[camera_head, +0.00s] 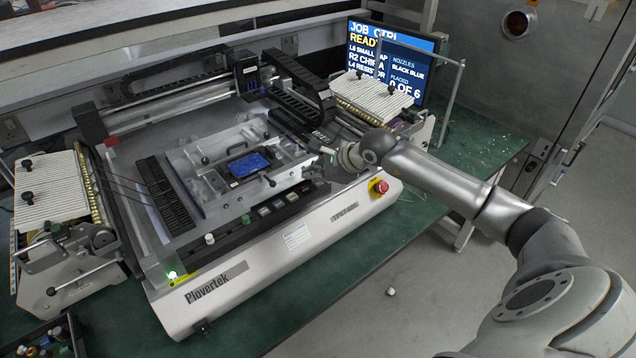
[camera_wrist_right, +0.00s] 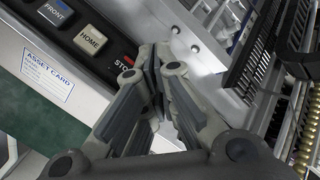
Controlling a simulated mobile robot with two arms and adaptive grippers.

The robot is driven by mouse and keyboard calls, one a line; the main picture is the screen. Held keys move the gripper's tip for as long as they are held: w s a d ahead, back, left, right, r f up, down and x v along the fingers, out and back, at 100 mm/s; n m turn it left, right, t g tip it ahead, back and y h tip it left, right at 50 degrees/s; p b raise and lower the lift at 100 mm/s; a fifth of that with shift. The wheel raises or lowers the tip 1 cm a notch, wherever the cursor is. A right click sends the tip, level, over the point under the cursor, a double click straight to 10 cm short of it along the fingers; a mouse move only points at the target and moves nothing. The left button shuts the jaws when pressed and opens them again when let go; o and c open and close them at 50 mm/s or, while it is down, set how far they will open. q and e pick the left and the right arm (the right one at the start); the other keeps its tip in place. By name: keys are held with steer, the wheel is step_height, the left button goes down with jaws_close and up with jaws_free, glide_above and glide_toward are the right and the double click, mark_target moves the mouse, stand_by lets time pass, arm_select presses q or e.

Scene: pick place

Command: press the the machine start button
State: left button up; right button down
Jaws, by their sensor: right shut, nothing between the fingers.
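The white Plovertek machine (camera_head: 330,222) stands on the green table. Its dark front button strip shows in the wrist view with a FRONT button (camera_wrist_right: 57,12), a HOME button (camera_wrist_right: 90,39) and part of a red STOP label (camera_wrist_right: 122,65). No start label is readable; the strip beyond STOP is hidden by my fingers. My right gripper (camera_head: 322,150) is over the right part of the machine. In the wrist view the right gripper (camera_wrist_right: 158,62) is shut and empty, its tips beside the strip's end. Contact with a button cannot be told. My left gripper is out of view.
A red emergency knob (camera_head: 380,187) sits at the machine's front right corner. A blue board (camera_head: 249,164) lies in the middle fixture. Feeder banks stand left (camera_head: 50,190) and right (camera_head: 372,98). A screen (camera_head: 390,60) reads READY. A green lamp (camera_head: 172,275) glows at front left.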

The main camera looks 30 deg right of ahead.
steer(key=shift+f+b, duration=0.35)
stand_by(0.3)
steer(key=shift+r, duration=0.85)
steer(key=shift+p, duration=0.3)
